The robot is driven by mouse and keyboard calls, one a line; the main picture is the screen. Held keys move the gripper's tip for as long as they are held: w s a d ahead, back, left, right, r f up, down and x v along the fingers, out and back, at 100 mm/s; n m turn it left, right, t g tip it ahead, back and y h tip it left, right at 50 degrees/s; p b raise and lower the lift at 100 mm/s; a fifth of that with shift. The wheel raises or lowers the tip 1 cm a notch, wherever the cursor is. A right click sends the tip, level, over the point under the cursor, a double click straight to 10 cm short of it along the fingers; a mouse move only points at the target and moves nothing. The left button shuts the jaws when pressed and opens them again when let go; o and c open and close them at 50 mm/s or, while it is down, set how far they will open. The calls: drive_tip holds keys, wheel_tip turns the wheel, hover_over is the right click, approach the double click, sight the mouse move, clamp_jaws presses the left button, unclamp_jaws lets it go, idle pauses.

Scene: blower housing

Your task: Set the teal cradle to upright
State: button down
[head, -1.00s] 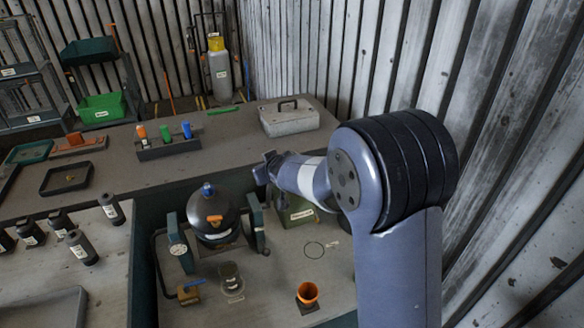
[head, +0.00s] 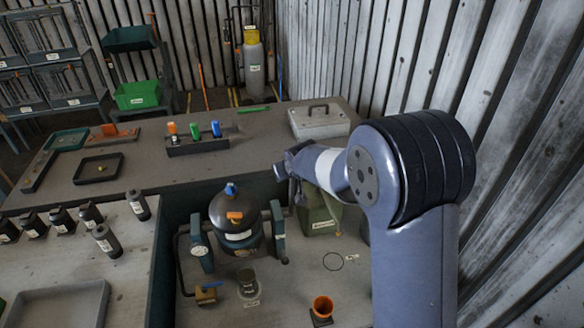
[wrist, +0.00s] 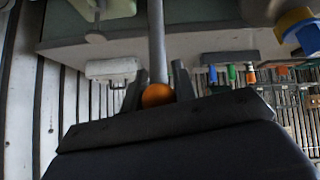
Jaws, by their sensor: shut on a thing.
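The teal cradle (head: 278,230) stands in the recessed bay of the bench. Its two teal uprights flank a dark round vessel (head: 222,213) with a blue knob on top and an orange part on its front. The vessel looks close to upright, but I cannot tell its exact tilt. My gripper (head: 291,168) is above and right of the cradle, seen from behind. In the wrist view my gripper (wrist: 159,86) is shut on a grey lever (wrist: 156,42) with an orange ball knob (wrist: 157,96). The lever's lower end is out of sight.
An orange cup (head: 322,305) and a brass valve with a blue handle (head: 206,294) stand in front. Several dark bottles (head: 104,240) stand left. A grey case (head: 318,122) and coloured cylinders are behind.

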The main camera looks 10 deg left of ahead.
drive_tip(key=shift+w+f+g, duration=0.35)
drive_tip(key=shift+f+g, duration=0.15)
drive_tip(key=shift+f, duration=0.05)
idle(1.4)
drive_tip(key=c, duration=1.5)
unclamp_jaws()
drive_tip(key=shift+o, duration=0.6)
drive_tip(key=shift+w, duration=0.2)
drive_tip(key=shift+o, duration=1.1)
drive_tip(key=shift+a+r, duration=0.15)
drive_tip(key=shift+r, duration=0.1)
drive_tip(key=shift+r, duration=0.1)
drive_tip(key=b+v, duration=0.2)
drive_tip(key=v, duration=0.8)
drive_tip(key=shift+s, duration=0.3)
drive_tip(key=shift+r, duration=0.15)
